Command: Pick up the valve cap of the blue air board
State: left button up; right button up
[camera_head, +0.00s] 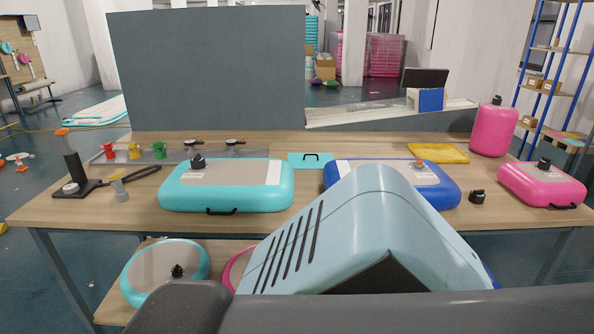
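The blue air board (440,192) lies on the wooden table right of centre, with a grey top panel. An open-looking valve with an orange part (419,163) sits near its back edge. A black valve cap (477,197) stands on the table just right of the blue board, apart from it. A large light-blue slotted body in the foreground, which seems to be part of me, hides the board's front left. Neither of my grippers is in view.
A teal air board (280,195) with a black cap (198,162) lies left on the table (310,227). Valve fittings (134,151) and a dark stand (75,175) are at left.

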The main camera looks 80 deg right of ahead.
aim_at(476, 197)
jog(key=z, duration=3.8)
